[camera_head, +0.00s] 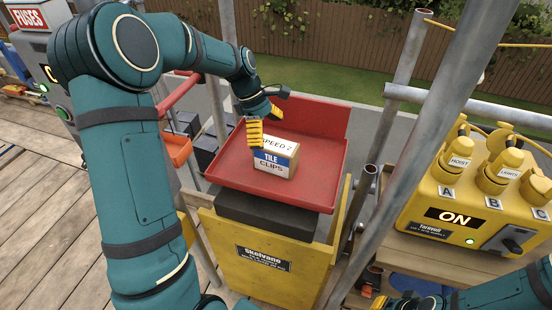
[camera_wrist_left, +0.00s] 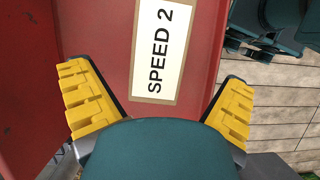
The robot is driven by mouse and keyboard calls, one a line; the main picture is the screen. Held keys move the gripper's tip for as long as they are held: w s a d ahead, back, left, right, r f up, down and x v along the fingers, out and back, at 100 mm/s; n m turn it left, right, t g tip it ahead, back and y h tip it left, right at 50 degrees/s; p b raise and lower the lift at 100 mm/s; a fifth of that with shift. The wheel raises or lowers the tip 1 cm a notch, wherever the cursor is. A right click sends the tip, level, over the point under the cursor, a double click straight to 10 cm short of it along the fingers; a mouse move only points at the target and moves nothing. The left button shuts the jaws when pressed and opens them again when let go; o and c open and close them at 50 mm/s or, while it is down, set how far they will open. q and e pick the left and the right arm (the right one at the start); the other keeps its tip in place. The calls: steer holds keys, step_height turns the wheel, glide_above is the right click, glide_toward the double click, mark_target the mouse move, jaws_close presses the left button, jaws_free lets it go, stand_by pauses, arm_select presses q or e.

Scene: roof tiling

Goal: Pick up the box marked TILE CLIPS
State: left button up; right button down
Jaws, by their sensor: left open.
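The box marked TILE CLIPS (camera_head: 275,160) is a small cardboard box with a blue and white front label. It sits upright in the red tray (camera_head: 327,125). Its top reads SPEED 2, and this top also shows in the left wrist view (camera_wrist_left: 160,50). My left gripper (camera_head: 265,122) is open and empty just above the box. In the left wrist view its yellow fingers (camera_wrist_left: 158,105) stand wide apart, one on each side of the box, with gaps.
The tray rests on a yellow Skelvane hoist (camera_head: 215,240) with a dark block under the tray. Scaffold poles (camera_head: 400,90) rise at the right. A yellow power box (camera_head: 455,215) reading ON stands beyond them. A grey FUSES cabinet (camera_head: 38,45) is at the upper left.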

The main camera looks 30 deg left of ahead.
mark_target(272, 143)
arm_select(q)
steer(key=shift+d+f, duration=0.25)
steer(key=shift+f, duration=0.35)
steer(key=x, duration=0.1)
steer(key=b+x, duration=0.1)
steer(key=x, duration=0.1)
steer(key=b+x, duration=0.1)
steer(key=shift+a+f, duration=0.15)
steer(key=shift+f, duration=0.25)
steer(key=shift+w+f, duration=0.1)
steer(key=shift+f, duration=0.15)
steer(key=c, duration=1.3)
